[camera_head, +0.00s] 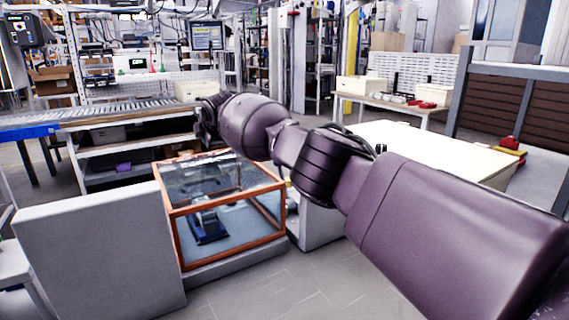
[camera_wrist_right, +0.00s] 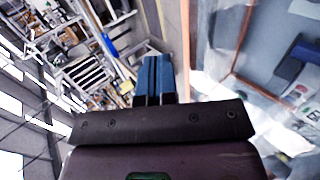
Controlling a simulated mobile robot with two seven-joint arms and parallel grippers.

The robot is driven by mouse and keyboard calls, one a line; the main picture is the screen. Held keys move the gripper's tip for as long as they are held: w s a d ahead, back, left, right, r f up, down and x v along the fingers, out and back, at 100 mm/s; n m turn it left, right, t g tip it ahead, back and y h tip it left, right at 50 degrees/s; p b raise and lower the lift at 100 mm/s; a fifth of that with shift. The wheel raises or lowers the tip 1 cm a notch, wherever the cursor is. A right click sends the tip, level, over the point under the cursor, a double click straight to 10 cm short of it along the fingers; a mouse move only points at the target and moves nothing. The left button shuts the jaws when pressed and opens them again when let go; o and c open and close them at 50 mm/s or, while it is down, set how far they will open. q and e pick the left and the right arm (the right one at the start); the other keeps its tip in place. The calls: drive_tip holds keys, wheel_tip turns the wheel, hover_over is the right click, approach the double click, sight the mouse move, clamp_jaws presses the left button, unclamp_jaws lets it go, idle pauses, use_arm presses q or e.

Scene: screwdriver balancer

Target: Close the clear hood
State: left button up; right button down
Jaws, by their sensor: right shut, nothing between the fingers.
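The clear hood (camera_head: 178,236) has see-through panels in an orange-brown frame and stands on a low grey stand in the head view. A blue device (camera_head: 208,226) shows through its front panel. I cannot tell whether the hood is fully down. My right arm crosses above the hood from the right, with its wrist beyond the hood's back. My right gripper's blue fingers (camera_wrist_right: 153,78) are together and empty in the right wrist view. The hood's frame (camera_wrist_right: 243,38) is to their right there, apart from them in the picture. My left gripper is not in view.
A grey block (camera_head: 95,250) stands left of the hood. A roller conveyor (camera_head: 130,112) and shelves are behind it. A pale table (camera_head: 435,150) stands at the right, behind my arm. The floor in front (camera_head: 290,295) is clear.

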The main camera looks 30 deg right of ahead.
sight(210, 153)
drive_tip(key=f+b, duration=0.1)
drive_tip(key=w+f+b, duration=0.1)
drive_tip(key=f, duration=0.1)
drive_tip(key=shift+w, duration=0.2)
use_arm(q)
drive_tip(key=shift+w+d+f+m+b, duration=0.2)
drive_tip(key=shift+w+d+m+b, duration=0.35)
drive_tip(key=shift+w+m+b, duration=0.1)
use_arm(e)
drive_tip(key=shift+w+f, duration=0.35)
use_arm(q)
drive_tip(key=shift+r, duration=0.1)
use_arm(e)
drive_tip(key=shift+r, duration=0.15)
